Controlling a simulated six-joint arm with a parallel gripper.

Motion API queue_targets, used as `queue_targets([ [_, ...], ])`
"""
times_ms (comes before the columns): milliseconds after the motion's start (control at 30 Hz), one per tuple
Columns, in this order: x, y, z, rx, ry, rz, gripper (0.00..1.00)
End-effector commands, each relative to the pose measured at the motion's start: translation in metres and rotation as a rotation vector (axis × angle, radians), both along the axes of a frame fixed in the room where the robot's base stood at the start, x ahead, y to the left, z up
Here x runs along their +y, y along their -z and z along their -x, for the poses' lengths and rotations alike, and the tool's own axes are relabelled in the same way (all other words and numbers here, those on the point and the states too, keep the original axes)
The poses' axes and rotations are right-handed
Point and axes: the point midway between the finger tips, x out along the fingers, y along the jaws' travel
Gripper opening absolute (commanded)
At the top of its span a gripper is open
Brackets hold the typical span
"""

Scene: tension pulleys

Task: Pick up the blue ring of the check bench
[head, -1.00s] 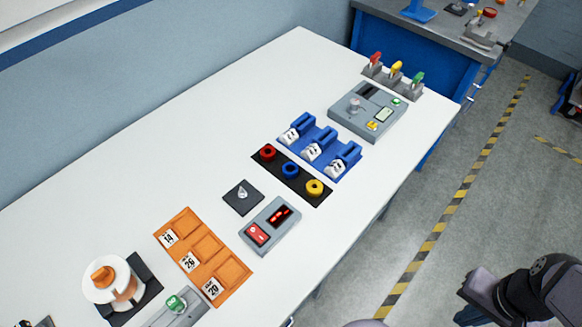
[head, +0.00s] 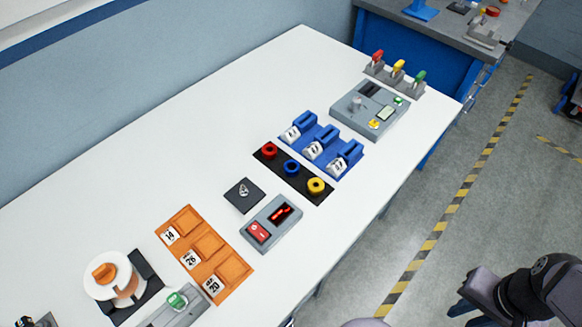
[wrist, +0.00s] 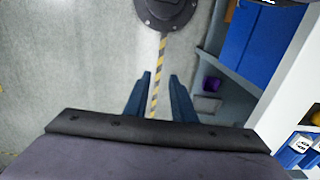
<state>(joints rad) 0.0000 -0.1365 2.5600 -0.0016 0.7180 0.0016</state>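The blue ring (head: 291,167) lies on a black strip (head: 318,196) on the white bench, between a red ring (head: 269,150) on its upper left and a yellow ring (head: 316,185) on its lower right. My gripper shows in the wrist view (wrist: 158,88), with its two blue fingers apart and nothing between them, over the grey floor. In the head view only part of my arm shows at the lower right, off the bench and well away from the rings. The rings on the strip do not show in the wrist view.
Blue holders with white tagged parts (head: 320,146) stand just behind the strip. A grey box with a red display (head: 271,224) and a dark square plate (head: 244,195) lie in front of it. Orange trays (head: 206,252) and a white-orange spool (head: 116,281) are further left.

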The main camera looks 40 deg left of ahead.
Motion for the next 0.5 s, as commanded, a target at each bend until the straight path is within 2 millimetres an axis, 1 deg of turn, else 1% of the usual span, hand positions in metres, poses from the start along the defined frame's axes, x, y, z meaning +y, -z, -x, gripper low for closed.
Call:
queue_targets([
  [33, 0.0000, 0.0000, 0.0000, 0.000, 0.000, 0.000, 0.36],
  [100, 0.0000, 0.0000, 0.0000, 0.000, 0.000, 0.000, 0.52],
  [367, 0.0000, 0.0000, 0.0000, 0.000, 0.000, 0.000, 0.52],
  [500, 0.0035, -0.0027, -0.0067, 0.000, -0.009, 0.000, 0.52],
])
